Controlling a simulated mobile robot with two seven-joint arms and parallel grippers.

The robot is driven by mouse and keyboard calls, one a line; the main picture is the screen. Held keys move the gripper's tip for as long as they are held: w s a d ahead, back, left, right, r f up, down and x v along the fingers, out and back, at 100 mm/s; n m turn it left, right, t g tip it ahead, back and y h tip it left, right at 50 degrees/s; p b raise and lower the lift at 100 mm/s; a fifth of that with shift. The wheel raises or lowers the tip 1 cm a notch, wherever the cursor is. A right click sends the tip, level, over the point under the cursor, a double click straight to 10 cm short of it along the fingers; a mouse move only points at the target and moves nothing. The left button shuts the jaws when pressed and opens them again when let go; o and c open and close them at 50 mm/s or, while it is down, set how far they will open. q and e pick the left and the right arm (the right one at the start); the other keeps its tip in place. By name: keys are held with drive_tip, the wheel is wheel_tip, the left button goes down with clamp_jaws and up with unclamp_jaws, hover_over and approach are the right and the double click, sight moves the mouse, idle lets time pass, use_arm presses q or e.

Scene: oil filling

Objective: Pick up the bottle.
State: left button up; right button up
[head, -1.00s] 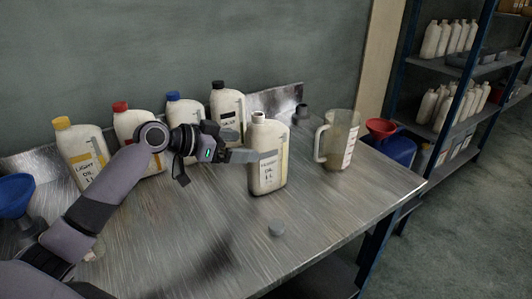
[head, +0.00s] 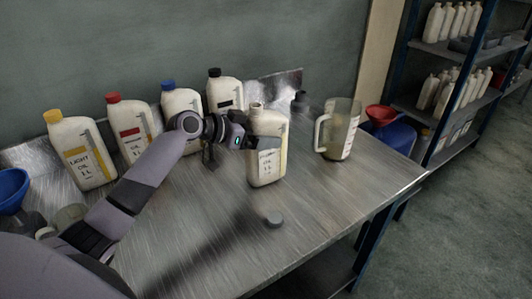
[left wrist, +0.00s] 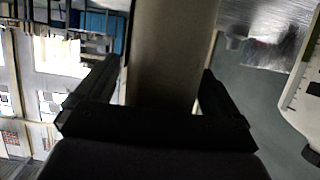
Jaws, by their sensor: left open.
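The bottle (head: 268,165), cream with a label and a yellowish side stripe, stands upright and uncapped on the metal table. In the head view my left gripper (head: 248,143) is at the left of its upper part. The fingertips are mostly hidden there. In the left wrist view the two dark fingers (left wrist: 155,105) are apart, with a shaded beige surface between them. I cannot tell whether that is the bottle or something behind. Contact with the bottle cannot be made out. My right gripper is not in view.
Several capped bottles (head: 178,108) stand in a row along the back. A clear jug (head: 340,132) is right of the bottle, and a small grey cap (head: 273,221) lies in front. A red funnel (head: 381,113) is beyond the table's right edge.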

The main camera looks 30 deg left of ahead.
use_arm(q)
clamp_jaws()
drive_tip(key=shift+w+r, duration=0.1)
drive_tip(key=shift+r, duration=0.05)
drive_tip(key=shift+r, duration=0.1)
idle(0.3)
